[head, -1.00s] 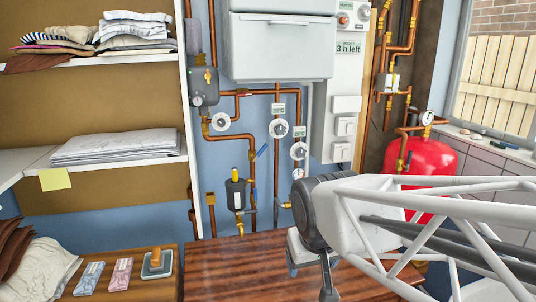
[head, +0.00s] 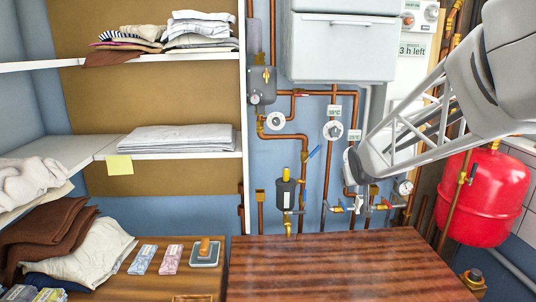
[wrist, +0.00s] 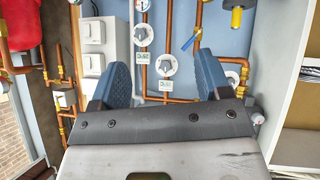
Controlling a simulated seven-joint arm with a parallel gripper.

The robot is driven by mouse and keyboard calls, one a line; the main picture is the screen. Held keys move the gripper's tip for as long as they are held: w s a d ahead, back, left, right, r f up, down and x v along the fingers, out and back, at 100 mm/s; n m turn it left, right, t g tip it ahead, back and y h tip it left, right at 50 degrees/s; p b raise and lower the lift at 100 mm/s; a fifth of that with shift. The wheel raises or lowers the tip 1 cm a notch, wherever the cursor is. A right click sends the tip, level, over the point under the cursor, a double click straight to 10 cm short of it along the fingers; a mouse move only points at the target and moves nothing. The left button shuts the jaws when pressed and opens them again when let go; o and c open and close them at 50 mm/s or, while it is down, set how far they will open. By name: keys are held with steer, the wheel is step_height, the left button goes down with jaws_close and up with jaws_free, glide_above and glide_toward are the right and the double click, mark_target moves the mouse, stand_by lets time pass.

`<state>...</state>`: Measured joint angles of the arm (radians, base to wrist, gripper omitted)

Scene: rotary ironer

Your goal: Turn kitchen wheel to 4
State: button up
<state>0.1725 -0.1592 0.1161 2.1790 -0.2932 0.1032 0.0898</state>
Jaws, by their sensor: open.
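Several white round wheels are mounted on the copper pipes. In the head view one is at left (head: 277,121), one in the middle (head: 333,130) under a small label, and a right one (head: 351,160) is partly covered by my arm. In the wrist view, which is upside down, my gripper (wrist: 164,68) has its two blue fingers spread apart. The middle wheel shows between them, and the right wheel (wrist: 143,35) is just above. No contact is visible. The labels and dial numbers are too small to read, so I cannot tell which wheel is the kitchen one.
A wooden table (head: 340,268) lies below the pipes. A red tank (head: 484,197) stands at right. A white cabinet (head: 340,45) hangs above the wheels. Shelves with folded laundry are at left (head: 190,155). A blue-handled valve (wrist: 190,40) shows near my right finger.

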steer(key=w+d+f+n+t+y, duration=0.1)
steer(key=w+d+f+t, duration=0.1)
steer(key=w+d, duration=0.3)
steer(key=w+d+f+n+t+y, duration=0.1)
steer(key=w+d+f+t, duration=0.2)
steer(key=w, duration=1.1)
steer(key=w+d+f+n+t+y, duration=0.1)
steer(key=w+d+f+t, duration=0.1)
steer(key=w+d+f, duration=0.2)
steer(key=shift+w+d+n+t+y, duration=0.4)
steer(key=shift+w+d, duration=1.45)
steer(key=shift+w, duration=1.35)
steer(key=shift+w, duration=0.2)
steer(key=w, duration=0.7)
steer(key=shift+w+a, duration=0.2)
steer(key=shift+a, duration=0.15)
steer(key=c, duration=0.9)
